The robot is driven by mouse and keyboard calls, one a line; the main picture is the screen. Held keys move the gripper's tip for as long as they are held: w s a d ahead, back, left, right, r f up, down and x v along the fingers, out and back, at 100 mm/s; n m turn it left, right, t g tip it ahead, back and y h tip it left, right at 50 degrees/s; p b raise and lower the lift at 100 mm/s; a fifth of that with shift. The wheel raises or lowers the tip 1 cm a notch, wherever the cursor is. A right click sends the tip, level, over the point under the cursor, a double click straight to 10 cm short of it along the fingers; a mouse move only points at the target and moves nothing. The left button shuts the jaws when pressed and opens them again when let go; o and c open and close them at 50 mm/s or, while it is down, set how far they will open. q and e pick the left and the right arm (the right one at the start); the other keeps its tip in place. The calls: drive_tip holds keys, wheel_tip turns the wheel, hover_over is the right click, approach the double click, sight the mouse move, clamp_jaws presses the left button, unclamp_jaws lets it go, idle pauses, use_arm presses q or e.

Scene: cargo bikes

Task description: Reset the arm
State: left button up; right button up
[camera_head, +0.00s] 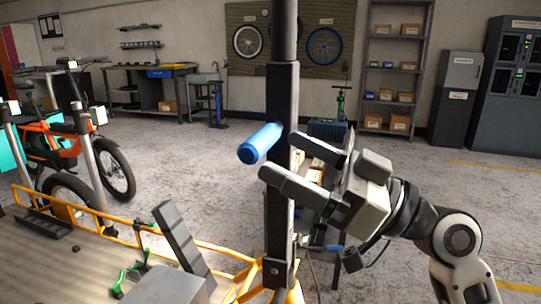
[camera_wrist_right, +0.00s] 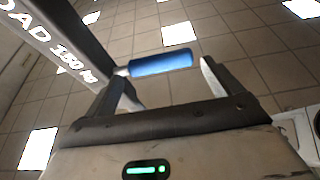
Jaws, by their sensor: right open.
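My right gripper (camera_head: 281,156) is open and empty, in front of the dark upright post (camera_head: 281,100) in the head view. A blue cylindrical handle (camera_head: 262,143) sticks out from the post, just left of the fingertips. In the right wrist view, the handle (camera_wrist_right: 160,63) shows beyond and between the spread fingers of the gripper (camera_wrist_right: 162,75). The fingers are not closed on it. The post (camera_wrist_right: 60,35), with white load lettering, rises close by on the left there.
An orange cargo bike (camera_head: 50,140) stands at the left. Shelves (camera_head: 395,65) and grey cabinets (camera_head: 460,90) line the back wall.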

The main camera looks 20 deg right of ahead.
use_arm(q)
drive_tip(key=shift+w+d+f, duration=0.1)
drive_tip(key=shift+d+f, duration=0.05)
drive_tip(key=shift+f, duration=0.55)
drive_tip(key=shift+w+d+f+g+b, duration=0.1)
drive_tip(key=shift+d+f+g+b, duration=0.15)
drive_tip(key=shift+d+g+b, duration=0.05)
use_arm(e)
drive_tip(key=shift+v, duration=1.2)
use_arm(q)
drive_tip(key=shift+a, duration=0.1)
